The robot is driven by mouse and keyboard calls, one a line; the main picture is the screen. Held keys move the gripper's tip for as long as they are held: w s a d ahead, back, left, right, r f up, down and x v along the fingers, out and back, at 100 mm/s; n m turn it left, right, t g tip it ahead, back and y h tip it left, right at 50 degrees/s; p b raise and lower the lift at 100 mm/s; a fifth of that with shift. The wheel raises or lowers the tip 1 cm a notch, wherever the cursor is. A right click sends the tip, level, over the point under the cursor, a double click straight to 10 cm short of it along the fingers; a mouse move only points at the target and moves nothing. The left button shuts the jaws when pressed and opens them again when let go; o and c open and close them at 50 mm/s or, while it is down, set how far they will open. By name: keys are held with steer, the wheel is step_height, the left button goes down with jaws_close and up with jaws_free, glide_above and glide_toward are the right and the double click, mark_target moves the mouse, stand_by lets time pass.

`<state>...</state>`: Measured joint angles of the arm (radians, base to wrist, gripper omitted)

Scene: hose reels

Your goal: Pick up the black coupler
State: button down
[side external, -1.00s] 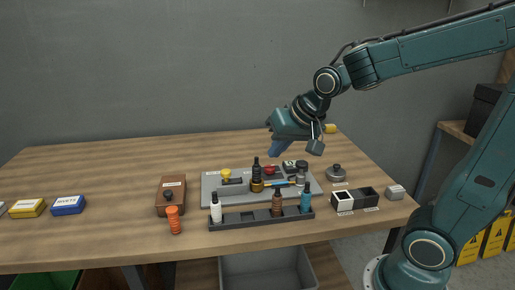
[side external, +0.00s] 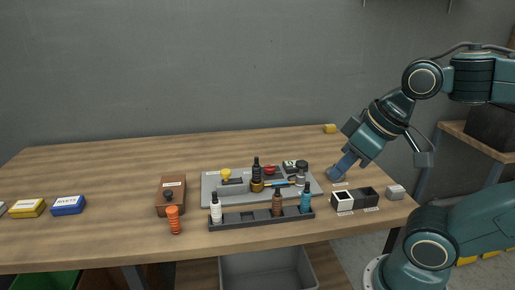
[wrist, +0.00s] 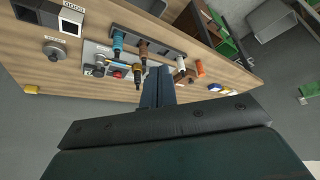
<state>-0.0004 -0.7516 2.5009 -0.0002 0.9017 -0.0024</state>
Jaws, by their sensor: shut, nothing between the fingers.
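A black ridged piece (side external: 256,164) stands upright on the grey tray (side external: 211,190), just behind a brass piece (side external: 257,185). It is the likeliest black coupler, though I cannot read a label on it. A dark piece with a brass part (wrist: 137,75) also shows in the wrist view, close to the left of my fingers. My gripper (side external: 335,175) is shut and empty, to the right of the tray, low near the table. In the wrist view my closed fingers (wrist: 158,75) point toward the tray area. The round grey knob right of the tray is mostly hidden by my fingers in the side view.
A dark rack (side external: 245,219) with white, brown and blue bottles runs along the tray's front. A black-and-white two-part box (side external: 369,197) and a small grey block (side external: 395,191) stand at right. A brown block (side external: 165,197) and orange ridged piece (side external: 173,220) stand left. The table's back is mostly clear.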

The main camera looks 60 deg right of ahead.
stand_by(0.4)
steer(key=c, duration=1.1)
jaws_free()
steer(key=shift+w, duration=0.15)
